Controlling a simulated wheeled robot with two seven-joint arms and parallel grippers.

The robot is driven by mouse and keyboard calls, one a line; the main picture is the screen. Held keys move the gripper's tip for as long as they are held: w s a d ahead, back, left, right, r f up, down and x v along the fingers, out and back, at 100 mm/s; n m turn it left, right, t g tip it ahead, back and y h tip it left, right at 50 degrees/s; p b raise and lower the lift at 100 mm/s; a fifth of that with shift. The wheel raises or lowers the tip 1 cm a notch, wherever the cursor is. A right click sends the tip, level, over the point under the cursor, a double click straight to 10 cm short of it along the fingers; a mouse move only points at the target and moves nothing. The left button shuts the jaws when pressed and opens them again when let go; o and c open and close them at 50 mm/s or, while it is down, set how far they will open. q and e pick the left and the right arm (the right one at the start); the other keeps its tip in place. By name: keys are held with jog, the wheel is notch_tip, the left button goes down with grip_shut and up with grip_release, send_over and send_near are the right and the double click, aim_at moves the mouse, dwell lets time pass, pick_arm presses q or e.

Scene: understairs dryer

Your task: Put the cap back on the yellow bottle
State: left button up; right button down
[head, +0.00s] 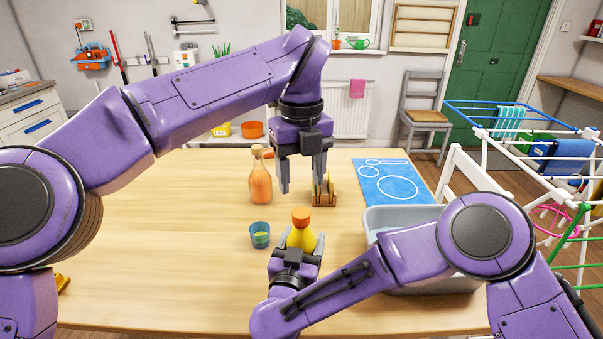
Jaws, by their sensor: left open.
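The yellow bottle (301,239) stands upright near the middle of the table. An orange cap (301,217) sits on top of its neck; I cannot tell how tightly it is seated. My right gripper (297,258) comes from the front, with its fingers on both sides of the bottle's body, shut on it; the gripper hides the bottle's lower part. My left gripper (301,176) points down with its fingers apart, empty, above and behind the cap in the picture.
A blue glass (260,240) stands just left of the yellow bottle. An orange bottle with a stopper (260,185) stands behind it. A small wooden rack (325,199), a blue mat (392,183) and a grey tub (400,216) are to the right. The table's left side is mostly clear.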

aim_at(301, 213)
pick_arm(q)
jog(key=shift+f, duration=0.1)
notch_tip(301, 213, down, 8)
jog(key=shift+r, duration=0.1)
dwell(0.5)
jog(key=shift+c, duration=0.3)
grip_shut()
